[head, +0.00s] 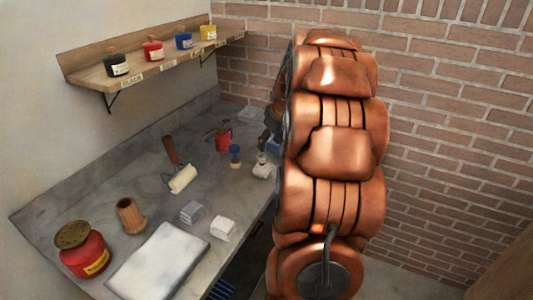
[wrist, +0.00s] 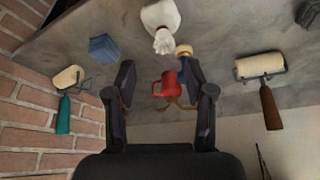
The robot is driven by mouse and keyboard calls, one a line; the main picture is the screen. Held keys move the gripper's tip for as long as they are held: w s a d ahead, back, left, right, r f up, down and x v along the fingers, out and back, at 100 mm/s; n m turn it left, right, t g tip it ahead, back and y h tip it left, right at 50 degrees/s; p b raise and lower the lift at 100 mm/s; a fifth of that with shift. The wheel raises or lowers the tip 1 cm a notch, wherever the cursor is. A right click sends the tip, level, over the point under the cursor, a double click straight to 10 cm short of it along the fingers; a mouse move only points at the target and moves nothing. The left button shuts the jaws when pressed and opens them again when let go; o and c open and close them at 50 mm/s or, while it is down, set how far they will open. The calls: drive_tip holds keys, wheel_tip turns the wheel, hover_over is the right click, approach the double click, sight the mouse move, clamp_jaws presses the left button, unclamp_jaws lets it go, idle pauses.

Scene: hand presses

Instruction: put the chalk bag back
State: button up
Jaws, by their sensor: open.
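The chalk bag, a white pouch with a gathered neck, lies on the grey worktop near its right edge in the head view (head: 262,170). In the wrist view the white bag (wrist: 160,18) is at the top middle, beyond my fingertips and apart from them. My gripper (wrist: 158,75) is open, its two dark fingers spread with nothing held between them. A red mug (wrist: 168,84) shows in the gap, farther off on the worktop. In the head view my copper arm hides most of the gripper.
The worktop (head: 65,212) holds a roller (head: 183,179), a wooden cup (head: 130,216), a red tin (head: 84,250), a white slab (head: 158,264) and small blocks. A wall shelf (head: 90,76) carries several labelled jars. Brick wall (head: 450,120) stands behind. A blue block (wrist: 103,48) shows in the wrist view.

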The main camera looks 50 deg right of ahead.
drive_tip(key=s+a+r+n+g+y, duration=0.1)
drive_tip(key=s+a, duration=0.2)
drive_tip(key=a, duration=0.9)
drive_tip(key=s+a+r+g+y, duration=0.1)
drive_tip(key=s+a+g, duration=0.15)
drive_tip(key=a, duration=0.85)
drive_tip(key=s+a+f+g, duration=0.1)
drive_tip(key=s+a+f, duration=0.1)
drive_tip(key=s+a, duration=0.5)
drive_tip(key=s+a+f+g+h, duration=0.1)
drive_tip(key=s+a, duration=0.6)
drive_tip(key=s, duration=0.7)
wheel_tip(320, 180, down, 2)
drive_tip(key=shift+f+g, duration=0.25)
drive_tip(key=shift+g, duration=0.2)
drive_tip(key=shift+r, duration=0.15)
drive_tip(key=shift+r+p, duration=1.05)
drive_tip(key=shift+r, duration=0.1)
